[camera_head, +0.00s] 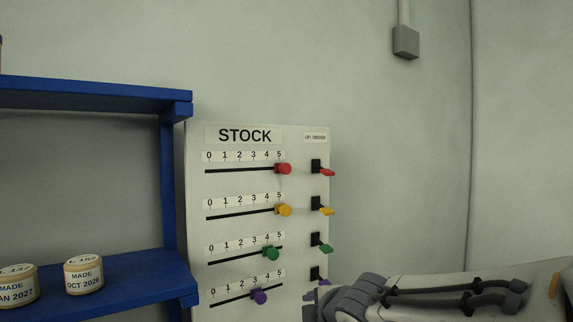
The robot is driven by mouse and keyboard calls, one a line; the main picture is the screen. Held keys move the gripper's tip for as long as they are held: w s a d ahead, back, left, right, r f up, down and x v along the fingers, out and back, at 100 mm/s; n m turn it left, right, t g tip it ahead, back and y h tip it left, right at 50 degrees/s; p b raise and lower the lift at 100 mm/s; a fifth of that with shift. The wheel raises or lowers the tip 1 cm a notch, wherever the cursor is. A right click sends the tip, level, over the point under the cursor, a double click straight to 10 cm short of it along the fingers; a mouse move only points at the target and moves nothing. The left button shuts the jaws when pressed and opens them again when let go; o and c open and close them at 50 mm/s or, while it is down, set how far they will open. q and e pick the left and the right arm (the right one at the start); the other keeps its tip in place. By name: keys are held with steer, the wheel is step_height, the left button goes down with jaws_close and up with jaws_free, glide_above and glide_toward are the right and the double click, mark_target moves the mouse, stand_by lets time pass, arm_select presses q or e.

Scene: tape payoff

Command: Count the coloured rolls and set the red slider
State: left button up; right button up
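The white STOCK board (195,220) stands in the middle with scales from 0 to 5. The red slider (284,169) is at the right end of the top scale, by 5. The yellow slider (284,210) is also by 5. Two tan rolls with white labels stand on the lower shelf: one marked MADE OCT 2026 (84,275), one marked JAN 2027 (17,286). My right arm crosses the lower right; its fingertips are not visible. My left gripper is out of view.
The blue shelf unit (100,93) is at the left. A sliver of something tan shows on its top at the left edge. Red (327,171), yellow (326,211) and green (326,248) levers line the board's right side. A grey wall box (406,42) hangs above.

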steer(key=w+d+r+n+t+y+p, duration=0.1)
steer(key=w+r+n+t, duration=0.1)
steer(key=w+r+n, duration=0.45)
steer(key=w+d+r+n+t+y+p, duration=0.1)
steer(key=w+r+n+t+p, duration=0.15)
steer(key=r, duration=0.75)
steer(key=n+y+p, duration=0.1)
steer(key=n+y, duration=0.4)
steer(key=n, duration=0.9)
glide_toward(287, 168)
steer(key=p+x, duration=0.4)
steer(key=x, duration=0.3)
steer(key=shift+w+r, duration=0.15)
steer(key=shift+r, duration=0.05)
steer(key=shift+w+a+f+p, duration=0.1)
steer(key=shift+w+a+p, duration=0.25)
steer(key=shift+w, duration=0.05)
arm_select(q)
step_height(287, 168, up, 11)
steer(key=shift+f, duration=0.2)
arm_select(e)
jaws_close()
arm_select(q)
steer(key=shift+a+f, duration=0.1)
